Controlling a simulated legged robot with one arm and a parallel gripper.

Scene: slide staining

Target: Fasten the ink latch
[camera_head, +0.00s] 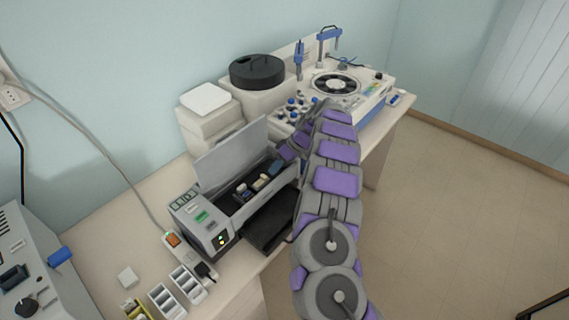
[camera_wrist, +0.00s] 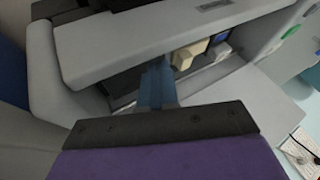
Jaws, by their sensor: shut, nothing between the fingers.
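A grey machine (camera_head: 213,221) stands on the bench with its light grey lid (camera_head: 232,150) raised. Its open bay (camera_head: 237,197) holds several small dark, blue and tan parts. I cannot pick out the ink latch for certain. My gripper, with blue fingers together and nothing between them, shows in the wrist view (camera_wrist: 158,72). Its tips are at the near edge of a long grey panel (camera_wrist: 150,42), beside a tan block (camera_wrist: 188,54); whether they touch cannot be told. In the head view my arm reaches over the bay's right end and the gripper is not clear.
A black tray (camera_head: 268,222) juts from the machine's front. A white box (camera_head: 205,100) and a container with a black lid (camera_head: 257,72) stand behind. Another device with a round rotor (camera_head: 337,85) is at the back right. White racks (camera_head: 186,282) lie at the front left.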

